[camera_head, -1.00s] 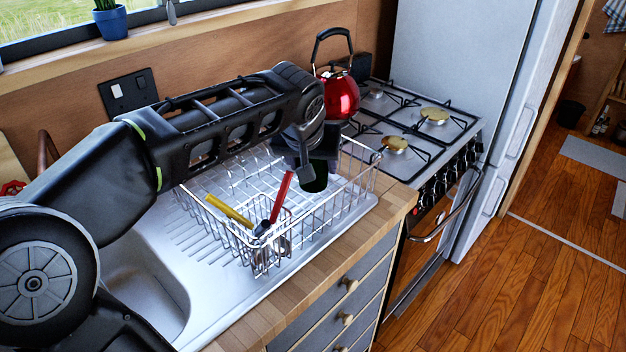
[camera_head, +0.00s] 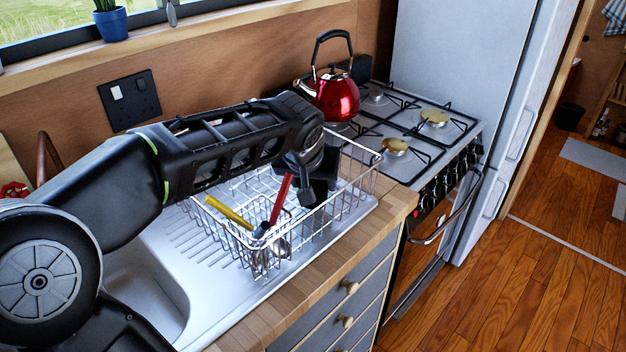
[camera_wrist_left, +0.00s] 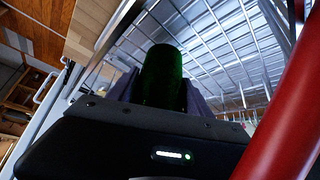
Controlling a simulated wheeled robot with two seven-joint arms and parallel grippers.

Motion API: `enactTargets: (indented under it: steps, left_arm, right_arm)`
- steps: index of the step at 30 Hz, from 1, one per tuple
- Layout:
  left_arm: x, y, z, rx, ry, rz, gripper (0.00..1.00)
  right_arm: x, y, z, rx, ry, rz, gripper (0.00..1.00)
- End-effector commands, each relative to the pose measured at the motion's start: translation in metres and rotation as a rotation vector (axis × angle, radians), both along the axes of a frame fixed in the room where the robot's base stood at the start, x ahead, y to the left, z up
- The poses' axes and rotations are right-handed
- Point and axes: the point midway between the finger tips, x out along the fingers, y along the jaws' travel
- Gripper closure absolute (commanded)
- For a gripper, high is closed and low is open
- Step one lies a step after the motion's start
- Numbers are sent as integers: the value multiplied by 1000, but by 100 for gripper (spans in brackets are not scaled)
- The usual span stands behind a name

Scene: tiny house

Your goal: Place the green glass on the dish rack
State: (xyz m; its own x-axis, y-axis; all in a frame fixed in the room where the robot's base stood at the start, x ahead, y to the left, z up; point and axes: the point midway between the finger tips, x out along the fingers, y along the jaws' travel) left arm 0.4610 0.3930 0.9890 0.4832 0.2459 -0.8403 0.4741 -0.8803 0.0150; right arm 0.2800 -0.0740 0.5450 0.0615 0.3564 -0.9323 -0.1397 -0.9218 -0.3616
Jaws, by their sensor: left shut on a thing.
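The green glass (camera_wrist_left: 162,78) shows in the left wrist view between the two fingers of my left gripper (camera_wrist_left: 160,92), which is shut on it. In the head view my left gripper (camera_head: 308,192) is over the right part of the wire dish rack (camera_head: 345,215), and the glass is hidden behind it. The rack's wire floor (camera_wrist_left: 215,50) shows beyond the glass in the wrist view. I cannot tell whether the glass touches the rack. My right gripper is not in view.
A red-handled utensil (camera_head: 281,200) and a yellow-handled one (camera_head: 228,212) stand in the rack's front holder, the red one close to my gripper. A red kettle (camera_head: 335,97) stands on the stove (camera_head: 420,150) behind. The sink (camera_head: 145,285) lies at left.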

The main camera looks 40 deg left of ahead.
Motion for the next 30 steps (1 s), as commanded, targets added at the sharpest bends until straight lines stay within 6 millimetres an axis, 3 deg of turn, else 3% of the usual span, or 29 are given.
enactTargets:
  steps: [9, 22, 30]
  left_arm:
    - [0, 0, -1, 0, 0, 0, 20]
    - [-2, -1, 8, 0, -2, 1, 20]
    - [-25, -12, 48, 2, -6, 0, 20]
  right_arm:
    - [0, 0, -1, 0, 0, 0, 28]
    - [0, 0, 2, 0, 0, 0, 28]
    - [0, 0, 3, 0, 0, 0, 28]
